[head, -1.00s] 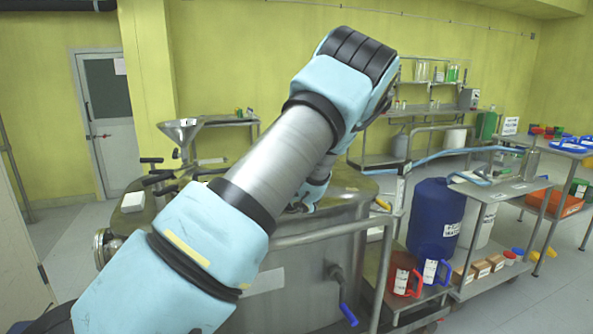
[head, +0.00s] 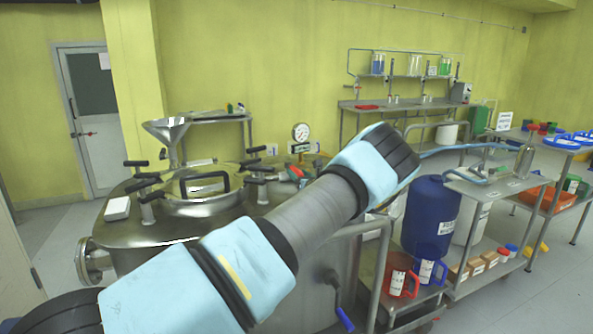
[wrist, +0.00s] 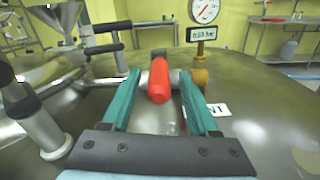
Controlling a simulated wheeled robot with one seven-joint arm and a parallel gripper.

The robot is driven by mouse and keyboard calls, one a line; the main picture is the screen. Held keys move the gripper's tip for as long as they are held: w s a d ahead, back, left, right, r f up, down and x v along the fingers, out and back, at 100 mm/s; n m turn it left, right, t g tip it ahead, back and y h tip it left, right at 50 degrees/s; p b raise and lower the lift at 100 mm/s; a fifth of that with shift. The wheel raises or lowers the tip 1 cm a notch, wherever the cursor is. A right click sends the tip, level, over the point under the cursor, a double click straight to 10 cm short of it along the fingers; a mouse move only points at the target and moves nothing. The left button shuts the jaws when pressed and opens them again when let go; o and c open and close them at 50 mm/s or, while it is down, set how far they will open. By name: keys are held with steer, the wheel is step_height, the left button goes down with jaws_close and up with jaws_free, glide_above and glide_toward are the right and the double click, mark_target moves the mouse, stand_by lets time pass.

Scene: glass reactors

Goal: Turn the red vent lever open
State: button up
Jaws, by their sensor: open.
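The red vent lever (wrist: 158,80) stands up from a metal fitting on the steel reactor lid (wrist: 262,90). In the wrist view my gripper (wrist: 160,76) is open, with one teal finger on each side of the lever and gaps visible between. In the head view a small red part of the lever (head: 296,173) shows just above my arm, on the reactor top (head: 130,230). My gripper is hidden behind my arm there. A white label (wrist: 218,109), partly covered by the right finger, lies beside the fitting.
A pressure gauge (wrist: 205,12) stands just behind the lever. A brass-coloured fitting (wrist: 200,77) is right of it. Black-handled clamps (wrist: 105,48) and a funnel (head: 166,130) are on the left. A blue drum (head: 431,215) stands to the right of the reactor.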

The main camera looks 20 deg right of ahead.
steer(key=shift+w+a, duration=0.15)
steer(key=shift+w, duration=0.85)
jaws_close()
stand_by(0.8)
